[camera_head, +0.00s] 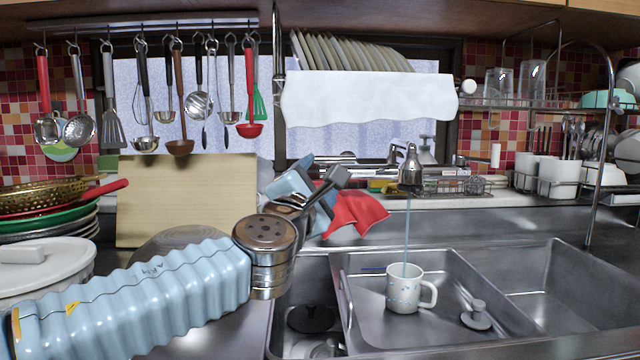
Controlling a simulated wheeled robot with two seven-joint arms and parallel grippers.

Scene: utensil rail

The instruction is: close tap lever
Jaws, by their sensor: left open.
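The chrome tap (409,168) stands at the back of the sink, with its spout head pointing down. A thin stream of water runs from it into a white mug (403,291) in the sink. The small tap lever (398,145) seems to be at the top of the tap, but its exact position is hard to tell. My left gripper (334,190) is open, left of the tap and apart from it. Its blue-grey hand and dark fingertip show beyond the metal wrist, which hides part of the hand. My right gripper is not in view.
A red cloth-like item (354,213) lies beside my left gripper. A drain plug (476,316) lies in the sink. A cutting board (185,200) and stacked pans (50,212) stand left. Utensils hang from a rail (150,22). A dish rack (575,182) stands right.

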